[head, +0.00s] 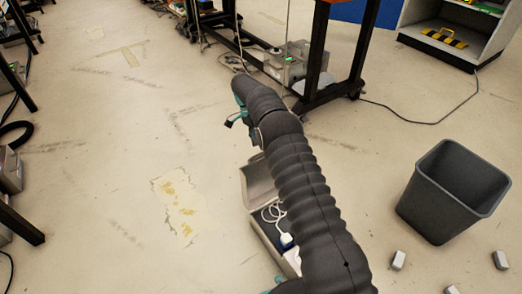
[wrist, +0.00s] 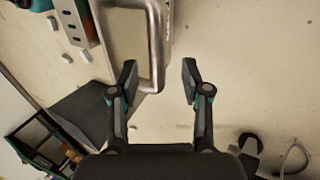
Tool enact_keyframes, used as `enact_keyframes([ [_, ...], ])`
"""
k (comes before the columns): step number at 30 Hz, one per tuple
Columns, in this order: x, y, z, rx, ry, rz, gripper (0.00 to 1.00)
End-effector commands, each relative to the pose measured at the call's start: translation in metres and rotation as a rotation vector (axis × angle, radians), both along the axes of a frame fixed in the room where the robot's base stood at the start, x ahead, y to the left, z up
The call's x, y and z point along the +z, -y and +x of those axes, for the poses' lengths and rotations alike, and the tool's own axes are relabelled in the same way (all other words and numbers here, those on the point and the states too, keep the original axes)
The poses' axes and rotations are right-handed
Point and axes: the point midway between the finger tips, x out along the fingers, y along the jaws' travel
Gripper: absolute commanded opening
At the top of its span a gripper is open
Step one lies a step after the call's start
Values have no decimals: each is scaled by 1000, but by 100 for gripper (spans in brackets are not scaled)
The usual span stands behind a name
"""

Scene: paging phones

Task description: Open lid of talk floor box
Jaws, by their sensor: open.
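A pale floor box (head: 258,184) stands on the floor below my arm in the head view. A pale panel rises at its far end, and a white cable and a blue-and-white plug lie inside it. My arm hides its right side. No label is readable, so I cannot tell whether it is the talk box. My gripper (wrist: 160,82) is open in the wrist view. A metal loop-shaped handle (wrist: 157,45) reaches down between its fingers, close to the left one; contact is unclear. In the head view the gripper is mostly hidden behind my arm.
A dark grey bin (head: 455,190) stands at the right, with several small white blocks (head: 398,260) near it. A grey box with a green light (head: 291,58) sits under a dark-framed bench. A shelf unit (head: 455,35) is at top right.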

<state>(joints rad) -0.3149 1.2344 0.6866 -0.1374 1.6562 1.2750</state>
Motion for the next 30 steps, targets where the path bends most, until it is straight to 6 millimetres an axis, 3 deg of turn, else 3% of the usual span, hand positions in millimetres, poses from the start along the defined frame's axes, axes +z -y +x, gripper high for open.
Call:
enact_keyframes([
  [8, 16, -5, 7, -1, 0, 0, 48],
  [24, 19, -5, 7, -1, -1, -1, 48],
  [30, 47, -5, 7, -1, 0, 0, 48],
])
